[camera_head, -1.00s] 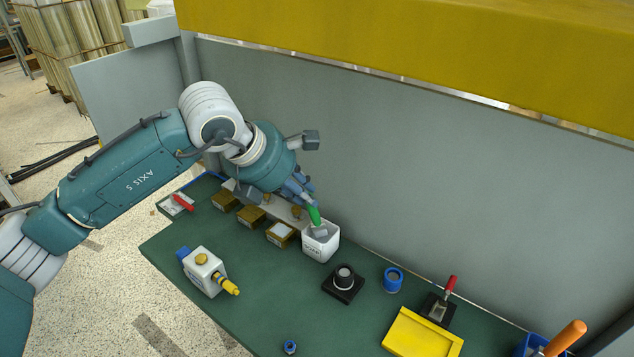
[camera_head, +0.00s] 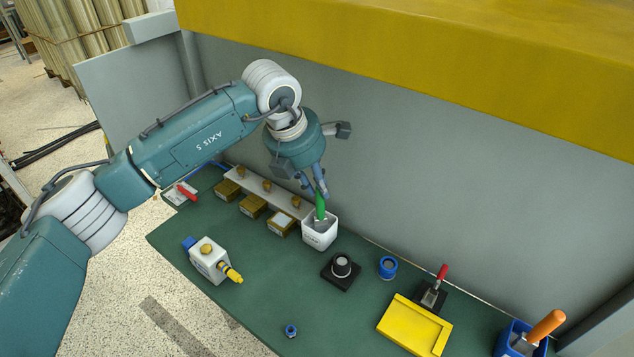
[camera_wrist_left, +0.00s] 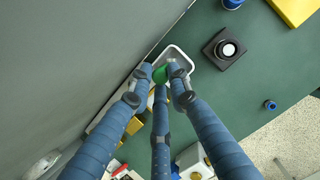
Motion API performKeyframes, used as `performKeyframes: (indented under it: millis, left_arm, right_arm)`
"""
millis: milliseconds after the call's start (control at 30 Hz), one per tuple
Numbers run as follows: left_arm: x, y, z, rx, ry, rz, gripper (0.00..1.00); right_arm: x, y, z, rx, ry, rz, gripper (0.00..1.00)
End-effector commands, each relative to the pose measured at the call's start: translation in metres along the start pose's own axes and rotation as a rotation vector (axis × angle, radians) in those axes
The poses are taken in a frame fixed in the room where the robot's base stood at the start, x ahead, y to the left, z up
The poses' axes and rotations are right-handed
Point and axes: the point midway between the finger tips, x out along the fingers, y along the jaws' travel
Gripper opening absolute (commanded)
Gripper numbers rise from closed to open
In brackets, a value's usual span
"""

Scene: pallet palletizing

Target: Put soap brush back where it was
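The cup stands near the back wall of the green table. My left gripper (camera_head: 319,192) is above the cup with its fingers closed around the top of the green handle. In the left wrist view the three fingers meet around the green handle (camera_wrist_left: 160,74), over the white cup (camera_wrist_left: 182,58). Whether the brush's lower end touches the cup's bottom is hidden. My right gripper is not in view.
A black block with a round knob (camera_head: 341,270), a blue ring (camera_head: 388,267), a yellow tray (camera_head: 414,327) and a blue bin (camera_head: 508,343) stand to the right. Several brown boxes (camera_head: 253,206) are left of the cup. A grey wall is close behind.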

Motion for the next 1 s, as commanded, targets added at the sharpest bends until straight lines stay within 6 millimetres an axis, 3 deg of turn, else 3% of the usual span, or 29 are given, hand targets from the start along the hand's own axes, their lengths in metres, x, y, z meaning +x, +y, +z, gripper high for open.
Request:
performKeyframes:
  millis: [33,100,467,800,1000]
  left_arm:
    - [0.000,0.000,0.000,0.000,0.000,0.000,0.27]
    - [0.000,0.000,0.000,0.000,0.000,0.000,0.37]
    - [-0.005,0.001,0.001,0.000,-0.002,0.002,0.37]
    - [-0.059,0.001,0.000,0.001,-0.003,0.003,0.37]
    - [-0.075,0.000,0.001,0.000,-0.001,0.001,0.37]
  right_arm:
    - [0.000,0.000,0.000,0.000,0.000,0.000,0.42]
    - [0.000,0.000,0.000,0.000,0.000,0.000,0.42]
    - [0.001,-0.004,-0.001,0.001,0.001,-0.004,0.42]
    - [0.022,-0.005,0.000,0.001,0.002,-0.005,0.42]
    - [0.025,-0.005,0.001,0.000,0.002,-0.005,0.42]
